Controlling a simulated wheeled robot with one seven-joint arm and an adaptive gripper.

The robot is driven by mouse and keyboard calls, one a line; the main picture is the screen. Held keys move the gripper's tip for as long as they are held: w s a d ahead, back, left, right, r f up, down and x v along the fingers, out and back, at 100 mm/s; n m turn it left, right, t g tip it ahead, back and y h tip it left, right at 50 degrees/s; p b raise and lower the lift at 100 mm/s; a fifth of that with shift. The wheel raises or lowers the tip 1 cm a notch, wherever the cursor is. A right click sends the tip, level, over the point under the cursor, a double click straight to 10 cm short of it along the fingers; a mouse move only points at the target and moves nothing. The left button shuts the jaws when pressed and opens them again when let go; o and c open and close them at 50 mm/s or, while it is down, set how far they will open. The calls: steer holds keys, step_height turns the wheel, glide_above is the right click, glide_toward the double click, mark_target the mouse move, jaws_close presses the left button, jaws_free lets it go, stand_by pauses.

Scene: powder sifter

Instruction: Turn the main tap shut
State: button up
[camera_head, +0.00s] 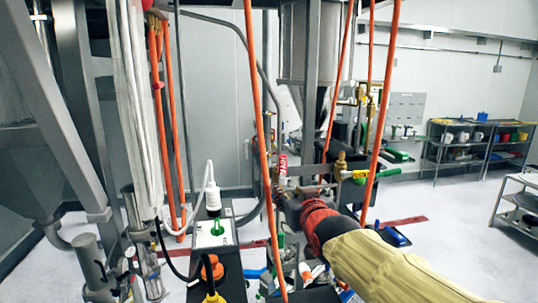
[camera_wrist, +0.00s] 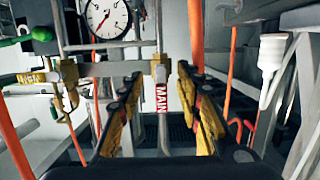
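The main tap shows in the wrist view as a grey lever handle with a red label reading MAIN (camera_wrist: 162,98). Its brass body (camera_wrist: 160,58) sits on a horizontal pipe, and the handle points down in the picture. My gripper (camera_wrist: 161,76) is open, with a yellow-padded finger on each side of the handle. There are visible gaps on both sides, so neither finger appears to touch it. In the head view the red and white MAIN label (camera_head: 282,165) stands just above my gripper (camera_head: 287,192), whose fingers are partly hidden there.
A round gauge (camera_wrist: 108,17) is above left of the tap in the wrist view. A green-handled valve (camera_head: 357,175) is close right of my gripper. Orange hoses (camera_head: 256,100) hang in front. A white bottle (camera_wrist: 272,55) and brass fittings (camera_wrist: 70,75) flank the tap.

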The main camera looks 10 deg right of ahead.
steer(key=t, duration=0.2)
glide_toward(283, 162)
steer(key=w, duration=0.3)
steer(key=w+p, duration=0.2)
steer(key=w, duration=0.6)
steer(key=shift+p, duration=0.4)
steer(key=shift+s, duration=0.1)
steer(key=shift+c, duration=1)
jaws_close()
